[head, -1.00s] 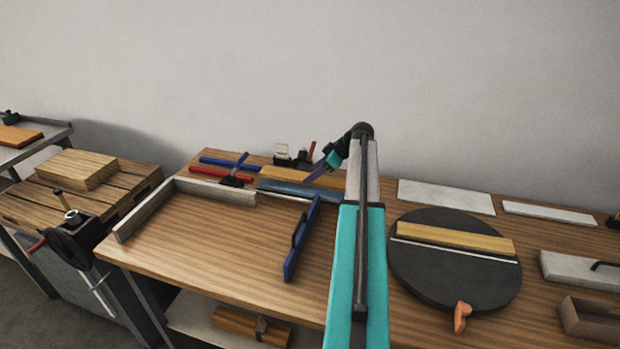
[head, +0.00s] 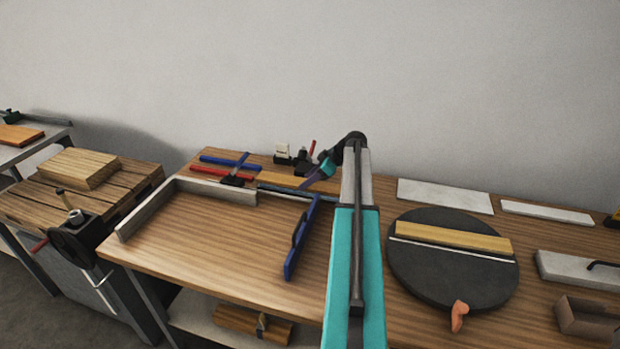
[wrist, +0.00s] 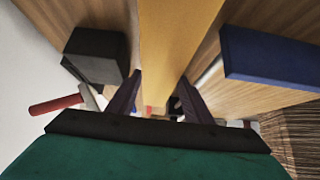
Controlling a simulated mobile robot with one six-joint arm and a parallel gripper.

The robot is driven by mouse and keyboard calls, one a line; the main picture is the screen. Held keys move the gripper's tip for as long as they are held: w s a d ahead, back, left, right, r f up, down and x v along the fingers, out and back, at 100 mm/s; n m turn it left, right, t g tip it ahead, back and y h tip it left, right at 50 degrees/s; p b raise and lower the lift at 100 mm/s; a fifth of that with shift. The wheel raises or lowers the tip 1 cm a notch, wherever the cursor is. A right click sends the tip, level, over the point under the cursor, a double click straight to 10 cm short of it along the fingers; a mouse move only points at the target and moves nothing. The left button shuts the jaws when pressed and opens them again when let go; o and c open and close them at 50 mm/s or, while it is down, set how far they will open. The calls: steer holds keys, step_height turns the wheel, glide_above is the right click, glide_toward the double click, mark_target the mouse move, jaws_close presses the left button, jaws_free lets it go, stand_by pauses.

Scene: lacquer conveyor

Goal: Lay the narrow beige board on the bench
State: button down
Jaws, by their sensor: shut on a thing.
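The narrow beige board (head: 282,180) is at the back of the wooden bench (head: 225,235), behind a blue strip (head: 297,193). My gripper (head: 318,175) is shut on the board near its right end. In the wrist view the board (wrist: 178,50) runs away from me between the two dark fingers of my gripper (wrist: 160,95). The board is low over the bench; I cannot tell whether it touches it. My arm hides part of the area to the right.
A blue fence piece (head: 302,238) stands in front, and a grey L-shaped fence (head: 215,190) is at left. A black tool with a red handle (head: 306,158) is behind the board. Another beige board (head: 455,237) lies on a dark round disc (head: 450,285). The bench's front left is clear.

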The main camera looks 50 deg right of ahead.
steer(key=shift+f, duration=0.2)
steer(key=c, duration=0.9)
jaws_free()
steer(key=shift+r, duration=0.15)
steer(key=shift+s+d+r, duration=0.2)
steer(key=shift+s+r, duration=0.1)
steer(key=shift+s, duration=0.05)
steer(key=b+v, duration=0.3)
steer(key=v, duration=0.8)
steer(key=shift+a, duration=0.15)
